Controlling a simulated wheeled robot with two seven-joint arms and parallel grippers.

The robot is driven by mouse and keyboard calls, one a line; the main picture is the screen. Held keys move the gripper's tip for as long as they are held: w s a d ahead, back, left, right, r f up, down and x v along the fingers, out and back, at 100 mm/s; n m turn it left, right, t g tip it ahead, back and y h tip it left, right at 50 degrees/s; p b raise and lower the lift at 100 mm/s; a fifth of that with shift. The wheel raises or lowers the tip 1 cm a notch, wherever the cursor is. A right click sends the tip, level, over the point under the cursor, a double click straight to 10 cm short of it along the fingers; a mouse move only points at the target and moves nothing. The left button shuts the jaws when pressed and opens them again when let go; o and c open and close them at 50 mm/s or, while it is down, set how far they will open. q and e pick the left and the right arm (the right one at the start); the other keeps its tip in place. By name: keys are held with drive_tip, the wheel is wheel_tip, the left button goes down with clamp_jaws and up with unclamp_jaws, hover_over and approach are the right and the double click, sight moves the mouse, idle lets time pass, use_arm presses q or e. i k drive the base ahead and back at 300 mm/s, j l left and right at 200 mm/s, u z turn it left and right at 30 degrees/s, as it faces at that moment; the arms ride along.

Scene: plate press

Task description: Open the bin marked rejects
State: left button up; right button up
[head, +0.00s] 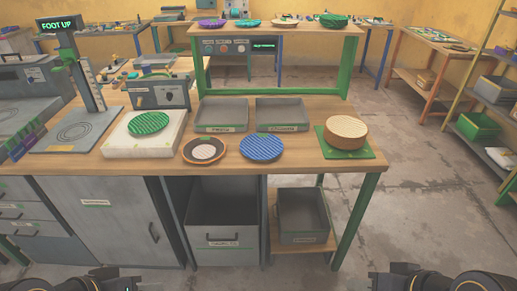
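The grey bin marked rejects (222,253) sits low under the workbench, in the bay right of the cabinet door. Its front carries a dark handle (222,237) above a label that appears to read rejects. I can see into its top; the inside looks empty. How far it stands out from the bay I cannot tell. My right gripper (428,282) is at the bottom edge, right of the bin and apart from it. My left gripper (90,283) is at the bottom left, also apart from it. Both are cut off by the frame, with fingertips not clear.
The workbench (285,170) holds plates, two grey trays (222,115) and a press stand (85,115). A second grey bin (303,215) stands on the low shelf to the right. A closed cabinet door (115,225) is left of the bay. Floor in front looks clear.

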sight(227, 219)
drive_tip(key=i+j, duration=0.8)
drive_tip(key=i, duration=0.2)
